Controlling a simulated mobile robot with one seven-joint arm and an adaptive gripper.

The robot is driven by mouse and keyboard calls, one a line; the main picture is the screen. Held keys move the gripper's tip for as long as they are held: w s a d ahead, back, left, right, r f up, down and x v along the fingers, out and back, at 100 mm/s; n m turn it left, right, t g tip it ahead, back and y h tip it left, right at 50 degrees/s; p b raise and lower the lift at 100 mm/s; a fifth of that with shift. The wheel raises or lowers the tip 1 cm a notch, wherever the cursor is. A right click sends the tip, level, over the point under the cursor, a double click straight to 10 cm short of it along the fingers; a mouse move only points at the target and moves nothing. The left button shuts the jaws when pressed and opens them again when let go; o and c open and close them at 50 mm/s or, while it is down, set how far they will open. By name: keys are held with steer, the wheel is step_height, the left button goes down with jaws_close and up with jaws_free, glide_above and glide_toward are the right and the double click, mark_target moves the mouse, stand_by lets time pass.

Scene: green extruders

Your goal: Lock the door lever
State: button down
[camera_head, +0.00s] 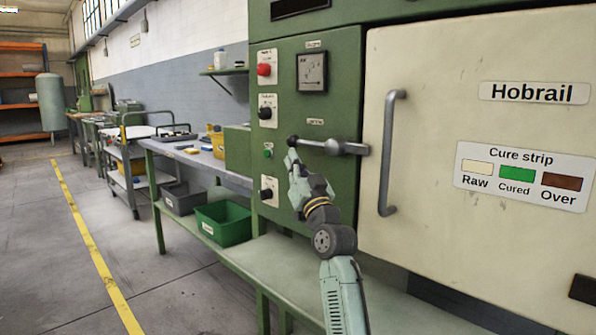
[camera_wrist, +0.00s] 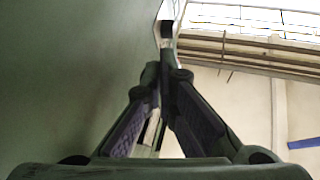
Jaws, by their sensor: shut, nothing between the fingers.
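The door lever (camera_head: 335,147) is a grey metal bar on the green panel beside the cream oven door (camera_head: 425,240). It lies about level, its dark ball end (camera_head: 292,141) to the left and its thick end at the door's left edge. My gripper (camera_head: 291,156) is shut and empty, its tips just below the ball end. In the wrist view my gripper's fingertips (camera_wrist: 164,72) meet. A dark end on a pale bar (camera_wrist: 166,29), seemingly the lever, shows just beyond them. I cannot tell whether they touch it.
A vertical door handle (camera_head: 389,150) stands out right of the lever. A red button (camera_head: 264,70), black knobs (camera_head: 266,112) and a gauge (camera_head: 312,71) sit on the panel. A green bin (camera_head: 223,224) and workbench (camera_head: 195,160) are at left. The floor farther left is open.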

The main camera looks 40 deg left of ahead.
steer(key=shift+a+r, duration=0.15)
steer(key=shift+r, duration=0.4)
steer(key=shift+r, duration=0.15)
